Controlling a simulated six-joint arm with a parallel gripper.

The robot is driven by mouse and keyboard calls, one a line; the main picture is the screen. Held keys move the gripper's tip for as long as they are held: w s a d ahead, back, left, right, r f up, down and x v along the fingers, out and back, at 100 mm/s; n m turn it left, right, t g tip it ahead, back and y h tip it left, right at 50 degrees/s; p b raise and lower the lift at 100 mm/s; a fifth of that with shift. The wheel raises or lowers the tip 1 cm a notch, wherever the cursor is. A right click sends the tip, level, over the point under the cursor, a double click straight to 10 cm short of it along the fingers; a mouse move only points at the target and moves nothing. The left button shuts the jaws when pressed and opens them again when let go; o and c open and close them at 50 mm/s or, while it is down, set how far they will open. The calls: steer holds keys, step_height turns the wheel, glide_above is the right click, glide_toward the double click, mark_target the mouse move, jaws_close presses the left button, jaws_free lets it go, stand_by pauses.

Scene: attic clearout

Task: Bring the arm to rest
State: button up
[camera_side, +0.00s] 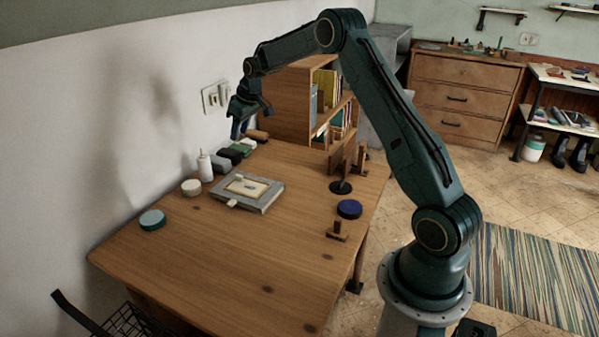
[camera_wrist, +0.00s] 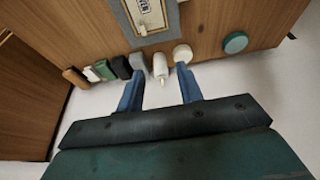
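My gripper (camera_side: 240,125) is raised above the far back part of the wooden table (camera_side: 240,270), near the wall, at the end of my bent arm. In the wrist view my gripper (camera_wrist: 158,82) shows two blue fingers set well apart, with nothing held between them. A white bottle (camera_wrist: 160,66) appears in the gap but stands beyond the fingertips on the table; in the side view the bottle (camera_side: 205,166) is clearly apart from my gripper.
Along the wall are several small blocks (camera_side: 230,155), a cream disc (camera_side: 191,187) and a teal disc (camera_side: 152,220). A grey framed board (camera_side: 268,202), a blue disc (camera_side: 349,209) and a bookshelf (camera_side: 290,105) also occupy the table. Its front is clear.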

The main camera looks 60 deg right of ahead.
steer(key=s+a+r, duration=1.6)
steer(key=r, duration=0.1)
steer(key=s+a+f, duration=0.1)
steer(key=s+a, duration=0.2)
steer(key=s, duration=0.5)
steer(key=s+a+t, duration=0.1)
steer(key=s+a, duration=0.1)
steer(key=s, duration=0.5)
steer(key=s+a+f, duration=0.1)
steer(key=s+a, duration=0.2)
steer(key=s, duration=0.5)
steer(key=shift+s+a+f, duration=0.3)
steer(key=shift+a, duration=0.05)
